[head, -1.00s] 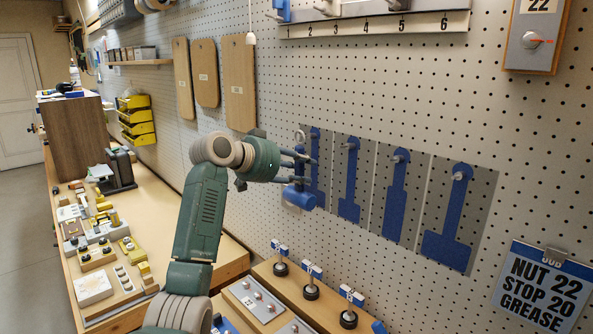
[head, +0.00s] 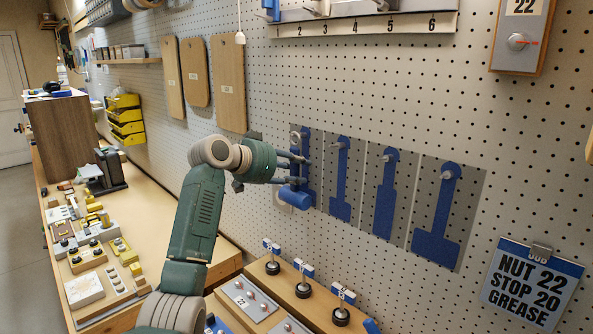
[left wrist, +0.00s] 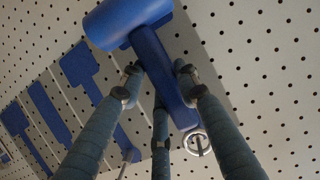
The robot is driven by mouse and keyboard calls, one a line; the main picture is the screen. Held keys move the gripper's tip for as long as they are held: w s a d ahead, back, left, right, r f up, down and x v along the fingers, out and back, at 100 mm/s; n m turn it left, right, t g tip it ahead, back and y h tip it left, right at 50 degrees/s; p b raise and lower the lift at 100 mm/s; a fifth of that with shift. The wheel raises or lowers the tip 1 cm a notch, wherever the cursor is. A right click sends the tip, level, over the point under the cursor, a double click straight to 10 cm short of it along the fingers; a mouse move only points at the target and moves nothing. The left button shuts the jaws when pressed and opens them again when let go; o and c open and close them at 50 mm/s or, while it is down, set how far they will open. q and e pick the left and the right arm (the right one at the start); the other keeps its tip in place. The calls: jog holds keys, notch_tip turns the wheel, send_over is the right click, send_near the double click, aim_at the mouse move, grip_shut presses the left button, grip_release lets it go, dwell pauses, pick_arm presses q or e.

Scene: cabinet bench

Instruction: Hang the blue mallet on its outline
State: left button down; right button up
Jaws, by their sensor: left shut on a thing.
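My left gripper (head: 307,171) is shut on the handle of the blue mallet (head: 294,198), in front of the leftmost grey outline panel. The mallet head is down, and a metal ring shows at the handle's upper end. In the left wrist view the mallet head (left wrist: 125,18) is at the top, the handle runs between the fingers, and the ring (left wrist: 197,143) is near the board. I cannot tell whether the ring is on a peg. The mallet and fingers partly hide the blue outline (head: 305,145) behind them. My right gripper is in neither view.
Other blue tool outlines with pegs, such as a wide one (head: 437,240), continue to the right. A NUT 22 sign (head: 530,285) hangs at lower right. Below, a wooden bench (head: 165,235) carries small blocks and a shelf with blue-topped knobs (head: 304,280).

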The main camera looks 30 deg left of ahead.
pick_arm(q)
jog(key=shift+r, duration=0.15)
jog(key=c, duration=1.2)
grip_release()
jog(key=shift+s+f, duration=0.1)
jog(key=shift+f, duration=0.1)
jog(key=v, duration=1.2)
jog(key=shift+r, duration=0.1)
